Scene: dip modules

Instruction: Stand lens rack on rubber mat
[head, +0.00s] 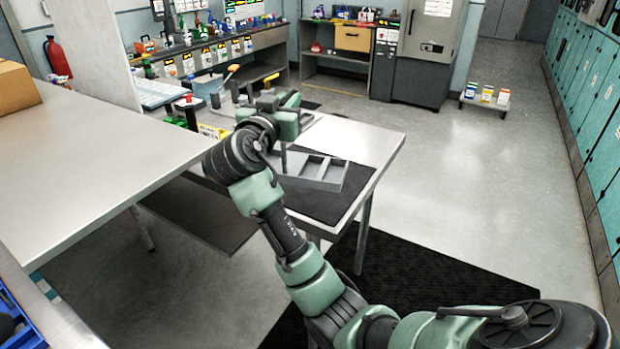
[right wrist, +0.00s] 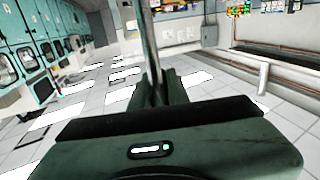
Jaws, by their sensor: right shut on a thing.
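The lens rack appears to be the grey tray with square compartments (head: 325,171) and an upright post near the middle of the head view. It is over the dark rubber mat (head: 318,203) on the table; I cannot tell whether it touches the mat. My right gripper (head: 284,136) is above the rack, shut on its upright post. In the right wrist view the metal post (right wrist: 151,45) stands between the fingers (right wrist: 160,88). My forearm and gripper hide the rack's left part. My left gripper is not in view.
The small table (head: 376,146) has bare surface right of the mat. Bins, a yellow sign (head: 212,131) and tools crowd its back left. A larger bench (head: 90,165) with a cardboard box (head: 15,88) stands at left. A black floor mat (head: 425,268) lies in front.

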